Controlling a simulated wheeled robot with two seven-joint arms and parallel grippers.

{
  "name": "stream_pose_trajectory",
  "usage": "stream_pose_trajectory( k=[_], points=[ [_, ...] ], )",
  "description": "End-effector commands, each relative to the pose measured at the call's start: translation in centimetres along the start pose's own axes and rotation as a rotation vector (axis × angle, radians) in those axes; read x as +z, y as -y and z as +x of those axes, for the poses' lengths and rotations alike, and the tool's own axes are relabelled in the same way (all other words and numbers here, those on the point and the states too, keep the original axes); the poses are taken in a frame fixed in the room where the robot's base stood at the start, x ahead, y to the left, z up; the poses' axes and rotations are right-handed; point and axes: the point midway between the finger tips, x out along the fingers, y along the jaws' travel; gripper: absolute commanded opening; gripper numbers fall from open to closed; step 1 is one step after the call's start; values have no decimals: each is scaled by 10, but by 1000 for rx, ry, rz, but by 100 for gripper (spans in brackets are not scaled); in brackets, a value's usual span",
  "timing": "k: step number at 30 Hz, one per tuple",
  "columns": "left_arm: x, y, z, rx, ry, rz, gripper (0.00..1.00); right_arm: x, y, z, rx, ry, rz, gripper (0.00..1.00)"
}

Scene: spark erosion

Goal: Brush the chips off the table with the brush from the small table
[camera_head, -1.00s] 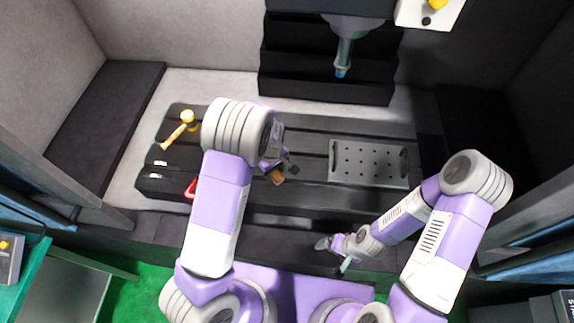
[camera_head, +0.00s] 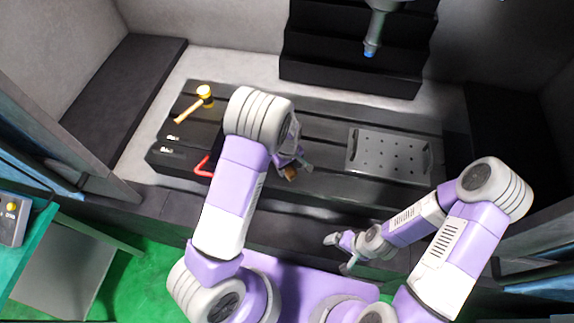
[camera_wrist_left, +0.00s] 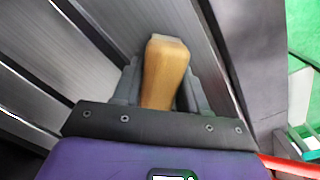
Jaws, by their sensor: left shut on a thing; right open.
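My left gripper (camera_head: 297,163) is over the dark slotted machine table (camera_head: 325,122), near its front middle. It is shut on a wooden handle (camera_head: 289,173), taken to be the brush's. In the left wrist view the handle (camera_wrist_left: 163,75) stands between the two grey fingers (camera_wrist_left: 158,92). The bristles are hidden. My right gripper (camera_head: 340,254) is open and empty, low in front of the table's front edge. I cannot make out any chips on the table.
A grey perforated plate (camera_head: 388,156) lies on the right of the table. A yellow-headed mallet (camera_head: 195,104) lies at the left, with a red handle (camera_head: 203,167) at the front. A blue-tipped machine head (camera_head: 375,35) hangs above the back.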

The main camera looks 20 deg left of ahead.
Motion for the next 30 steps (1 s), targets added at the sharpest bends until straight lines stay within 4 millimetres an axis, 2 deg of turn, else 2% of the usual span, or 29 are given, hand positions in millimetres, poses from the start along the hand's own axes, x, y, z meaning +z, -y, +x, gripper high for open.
stream_pose_trajectory(
  k=[1,2,6,13,26,29,30],
  points=[
    [4,-4,-4,2,0,1,14,0,0,-1,0,0,0,89],
    [6,-5,-4,1,0,0,9,0,1,-2,0,0,0,89],
    [14,-10,2,-2,0,-5,9,0,1,-4,0,0,0,89],
    [26,-22,1,0,0,-15,9,0,2,-5,0,0,0,89],
    [0,0,3,-1,1,-1,9,0,0,-1,0,0,0,89],
    [0,-1,-9,1,0,2,9,1,4,-10,0,0,0,89],
    [0,-1,-21,4,-1,2,9,1,5,-13,0,0,0,89]
  ],
)
